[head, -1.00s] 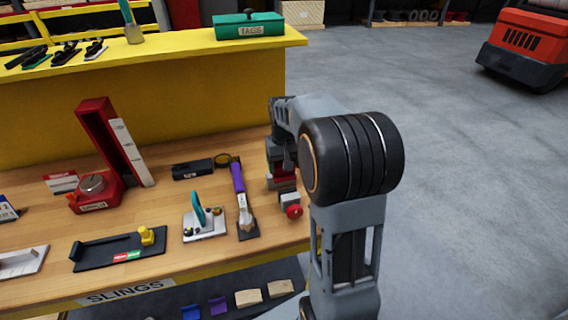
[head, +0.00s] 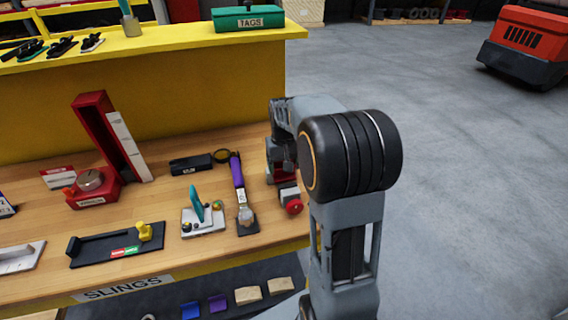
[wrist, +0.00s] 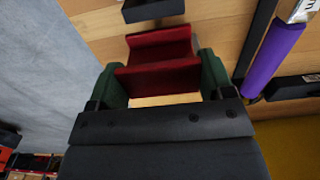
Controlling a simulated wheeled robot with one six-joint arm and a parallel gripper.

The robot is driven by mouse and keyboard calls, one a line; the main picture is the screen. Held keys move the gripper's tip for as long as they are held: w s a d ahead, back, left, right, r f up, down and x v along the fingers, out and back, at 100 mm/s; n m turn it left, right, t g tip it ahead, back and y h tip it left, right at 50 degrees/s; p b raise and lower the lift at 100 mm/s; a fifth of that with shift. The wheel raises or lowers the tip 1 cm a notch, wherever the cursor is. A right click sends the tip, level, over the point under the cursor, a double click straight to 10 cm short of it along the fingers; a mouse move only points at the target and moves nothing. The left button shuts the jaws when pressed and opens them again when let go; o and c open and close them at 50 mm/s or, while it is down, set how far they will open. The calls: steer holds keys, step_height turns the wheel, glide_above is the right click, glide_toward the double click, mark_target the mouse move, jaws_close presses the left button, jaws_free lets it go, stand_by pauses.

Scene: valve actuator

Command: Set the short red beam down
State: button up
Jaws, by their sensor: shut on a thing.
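The short red beam (wrist: 160,62) is between the two green-padded fingers of my gripper (wrist: 160,80) in the wrist view. My gripper is shut on it, with a finger against each side. Bare wooden bench top shows around the beam; I cannot tell whether the beam touches it. In the head view my arm hides most of the gripper, and only part of the red beam (head: 282,173) shows at the right end of the bench.
A grey block with a red knob (head: 292,204) is close in front of the beam. A purple-handled tool (head: 237,172) lies to its left. A tall red channel (head: 100,130) stands farther left on the wooden bench (head: 150,190). The bench's right edge is near my arm.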

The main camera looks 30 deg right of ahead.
mark_target(284, 175)
steer(key=shift+f+b, duration=1.5)
steer(key=shift+f, duration=0.8)
steer(key=o, duration=1.3)
step_height(284, 175, up, 14)
steer(key=shift+f+p, duration=0.1)
steer(key=shift+p, duration=0.45)
